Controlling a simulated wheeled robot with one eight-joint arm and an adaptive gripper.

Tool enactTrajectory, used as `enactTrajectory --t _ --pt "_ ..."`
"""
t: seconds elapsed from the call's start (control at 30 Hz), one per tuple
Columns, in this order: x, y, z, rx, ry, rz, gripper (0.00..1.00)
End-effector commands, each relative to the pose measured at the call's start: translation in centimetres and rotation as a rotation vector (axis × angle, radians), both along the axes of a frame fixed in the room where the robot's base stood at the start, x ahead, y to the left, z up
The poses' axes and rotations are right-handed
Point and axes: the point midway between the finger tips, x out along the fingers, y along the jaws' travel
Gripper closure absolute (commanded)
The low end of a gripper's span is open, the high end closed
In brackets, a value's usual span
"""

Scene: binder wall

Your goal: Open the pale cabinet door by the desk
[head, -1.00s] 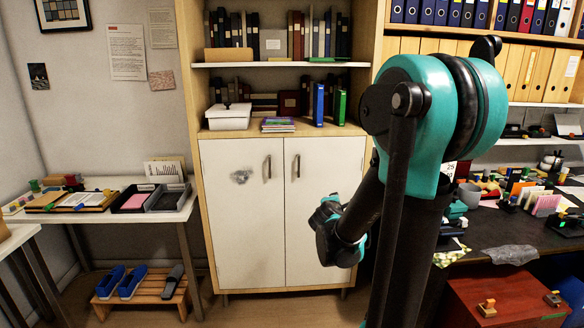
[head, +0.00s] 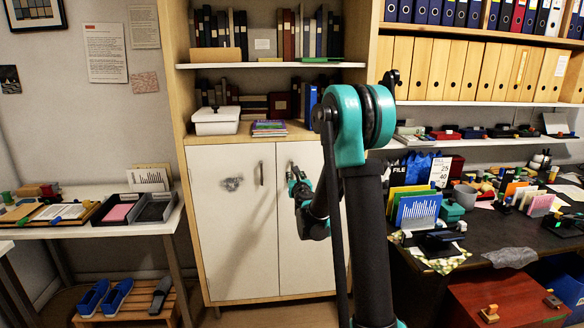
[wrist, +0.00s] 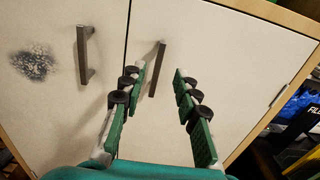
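The pale cabinet has two doors. The left door (head: 232,215) has a dark smudge and a metal handle (head: 261,173) near its inner edge; that handle also shows in the wrist view (wrist: 86,55). The right door (head: 318,262) is partly hidden by my arm in the head view. Its handle shows in the wrist view (wrist: 157,68), just beyond and between my fingertips, nearer the left finger. My gripper (wrist: 155,78) is open and empty, facing the right door. It also shows in the head view (head: 295,178). Both doors look shut.
Shelves with books and a white box (head: 216,121) rise above the cabinet. A side table (head: 140,222) with trays stands left, shoes on a low rack (head: 125,310) below it. A cluttered dark desk (head: 480,235) and a red drawer unit (head: 505,302) stand right.

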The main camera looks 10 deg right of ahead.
Motion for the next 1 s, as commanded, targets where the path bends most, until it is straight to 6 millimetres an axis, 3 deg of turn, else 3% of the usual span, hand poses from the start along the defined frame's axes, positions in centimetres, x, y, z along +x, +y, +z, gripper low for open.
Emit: enactTrajectory --t 0.3,0.5,0.7,0.97,1.0 --pt "6.3 0.0 0.0 0.001 0.000 -0.001 0.69" --pt "9.1 0.0 0.0 0.002 0.000 -0.001 0.69" --pt "10.2 0.0 0.0 0.002 0.000 -0.001 0.69" --pt "10.3 0.0 0.0 0.002 0.000 -0.001 0.69" --pt "10.3 0.0 0.0 0.002 0.000 -0.001 0.73"
